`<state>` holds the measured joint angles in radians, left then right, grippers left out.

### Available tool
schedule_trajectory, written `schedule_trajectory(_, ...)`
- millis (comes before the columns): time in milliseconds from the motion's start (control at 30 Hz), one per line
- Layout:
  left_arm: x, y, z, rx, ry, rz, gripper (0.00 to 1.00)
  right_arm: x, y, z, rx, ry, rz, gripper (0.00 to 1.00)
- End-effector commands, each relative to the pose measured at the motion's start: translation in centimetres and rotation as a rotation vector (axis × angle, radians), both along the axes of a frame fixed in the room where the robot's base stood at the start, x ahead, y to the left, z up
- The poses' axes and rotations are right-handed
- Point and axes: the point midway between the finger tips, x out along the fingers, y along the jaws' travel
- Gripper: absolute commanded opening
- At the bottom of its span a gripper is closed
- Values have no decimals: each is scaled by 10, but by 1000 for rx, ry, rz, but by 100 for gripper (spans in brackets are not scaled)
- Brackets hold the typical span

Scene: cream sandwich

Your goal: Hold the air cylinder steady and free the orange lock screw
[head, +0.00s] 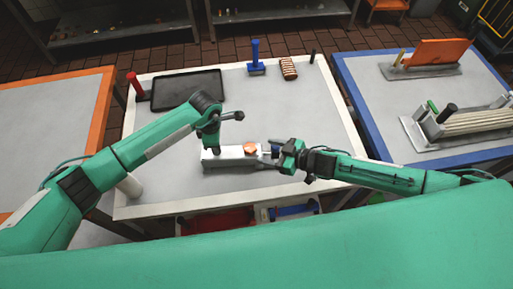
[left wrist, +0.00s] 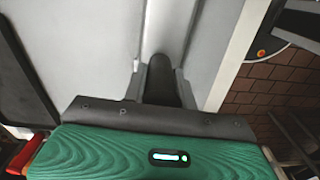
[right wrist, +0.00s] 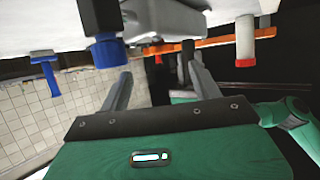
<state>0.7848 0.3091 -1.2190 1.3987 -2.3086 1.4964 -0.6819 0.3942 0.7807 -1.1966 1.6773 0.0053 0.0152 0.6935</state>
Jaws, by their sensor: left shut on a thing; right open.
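The air cylinder (head: 226,157) is a pale silver block lying across the middle of the white table in the head view. The orange lock screw (head: 250,148) sits on top near its right end. My left gripper (head: 211,150) comes down from above and is shut on the cylinder's left part. In the left wrist view its dark fingers (left wrist: 160,80) meet a pale grey body. My right gripper (head: 268,153) is open at the cylinder's right end, beside the screw. In the right wrist view, a grey shape shows beyond the open fingers (right wrist: 160,85); contact cannot be told.
A blue part (right wrist: 108,52) is close to one right finger. A black tray (head: 188,89), a red-handled tool (head: 134,84), a blue-handled stamp (head: 256,60) and a brown striped block (head: 288,69) stand at the back. The table's right side (head: 320,110) is clear.

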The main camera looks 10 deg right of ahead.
Motion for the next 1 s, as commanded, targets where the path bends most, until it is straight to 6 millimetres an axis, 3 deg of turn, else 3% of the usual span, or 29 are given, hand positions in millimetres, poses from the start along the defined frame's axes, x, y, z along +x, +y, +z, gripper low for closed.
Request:
schedule_trajectory(300,1,0,1,0,-2,2,0,26,34,-17,0,0,-1,64)
schedule_trajectory(733,1,1,1,0,-2,2,0,31,41,-22,0,1,-1,64)
schedule_trajectory(767,1,1,1,0,-2,2,0,31,41,-22,0,1,-1,62)
schedule_trajectory(900,1,1,1,0,-2,2,0,31,41,-22,0,1,-1,35)
schedule_trajectory(1000,1,1,1,0,-2,2,0,31,41,-22,0,1,-1,20)
